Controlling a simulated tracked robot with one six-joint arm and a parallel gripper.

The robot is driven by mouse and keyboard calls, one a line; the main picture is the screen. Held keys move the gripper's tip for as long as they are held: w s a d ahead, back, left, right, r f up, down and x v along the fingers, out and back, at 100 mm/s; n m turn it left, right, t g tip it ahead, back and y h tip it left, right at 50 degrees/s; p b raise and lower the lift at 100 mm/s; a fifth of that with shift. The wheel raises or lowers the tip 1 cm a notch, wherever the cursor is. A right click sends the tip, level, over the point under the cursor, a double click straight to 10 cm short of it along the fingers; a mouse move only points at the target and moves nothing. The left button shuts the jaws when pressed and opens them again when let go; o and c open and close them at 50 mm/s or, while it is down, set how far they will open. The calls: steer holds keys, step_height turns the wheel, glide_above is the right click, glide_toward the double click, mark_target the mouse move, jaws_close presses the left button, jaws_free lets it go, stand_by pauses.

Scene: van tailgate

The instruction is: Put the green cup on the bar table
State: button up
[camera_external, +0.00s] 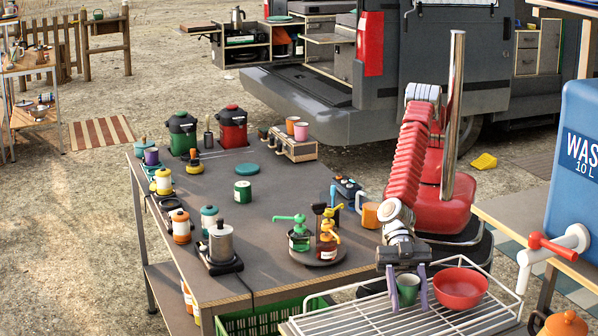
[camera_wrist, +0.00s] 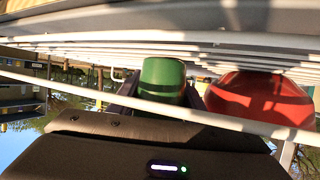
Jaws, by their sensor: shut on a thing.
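The green cup (camera_external: 408,293) is at the white wire rack (camera_external: 455,325), at the lower right of the outside view, close to the red bowl (camera_external: 461,288). My gripper (camera_external: 408,283) points down with its two purple fingers on either side of the cup, shut on it. I cannot tell whether the cup's base touches the wires. In the wrist view the green cup (camera_wrist: 162,80) shows between the fingers, with the red bowl (camera_wrist: 262,98) beside it. The large grey-topped table (camera_external: 280,190), which looks like the bar table, stands left of my arm.
Pump bottles (camera_external: 326,240) stand on a round tray at the table's near right. An orange mug (camera_external: 371,214), a green tin (camera_external: 243,191) and a teal disc (camera_external: 249,170) are also on it. The table's middle has bare room. A blue water tank (camera_external: 575,165) stands right.

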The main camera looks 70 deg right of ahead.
mark_target(406, 275)
steer(key=o, duration=1.1)
steer(key=shift+f, duration=0.1)
steer(key=shift+c, duration=0.2)
steer(key=shift+r, duration=0.2)
steer(key=shift+v, duration=6)
